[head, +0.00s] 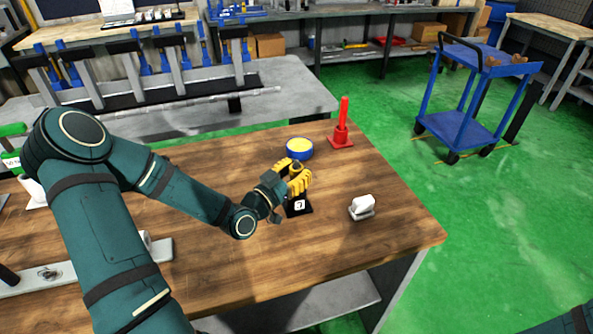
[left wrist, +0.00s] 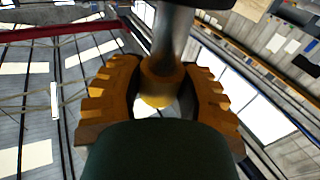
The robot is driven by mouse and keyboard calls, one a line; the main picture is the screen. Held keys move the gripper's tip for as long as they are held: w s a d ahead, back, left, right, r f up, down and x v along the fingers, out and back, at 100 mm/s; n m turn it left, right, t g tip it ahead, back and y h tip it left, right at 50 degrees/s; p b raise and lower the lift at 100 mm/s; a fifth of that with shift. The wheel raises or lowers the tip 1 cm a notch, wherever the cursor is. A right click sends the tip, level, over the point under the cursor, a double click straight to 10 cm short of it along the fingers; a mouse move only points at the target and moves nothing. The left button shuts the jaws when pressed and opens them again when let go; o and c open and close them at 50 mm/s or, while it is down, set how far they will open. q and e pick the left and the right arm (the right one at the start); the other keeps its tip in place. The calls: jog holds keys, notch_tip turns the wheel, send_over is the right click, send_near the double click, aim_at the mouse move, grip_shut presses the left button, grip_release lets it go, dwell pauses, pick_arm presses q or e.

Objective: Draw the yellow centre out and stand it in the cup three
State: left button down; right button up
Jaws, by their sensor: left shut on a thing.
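My left gripper (head: 298,180) has yellow fingers and is low over the wooden table, just above a small black block (head: 299,208) with a white number tag; the digit is hard to read. In the left wrist view its fingers (left wrist: 155,95) are closed on a grey, round part with a yellow band, the yellow centre (left wrist: 157,85). In the head view the fingers mostly hide the centre, and I cannot tell whether it touches the block. My right gripper is not in view.
A blue round piece with a yellow top (head: 299,149) stands just behind the gripper. A red upright piece on a red base (head: 341,134) is at the back edge. A white object (head: 362,207) lies to the right. The table's right front (head: 395,250) is clear. A blue cart (head: 466,125) stands beyond.

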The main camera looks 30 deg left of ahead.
pick_arm(q)
jog(key=shift+f+b, duration=0.9)
jog(key=shift+f, duration=0.1)
jog(key=c, duration=0.5)
grip_release()
jog(key=shift+r, duration=5.05)
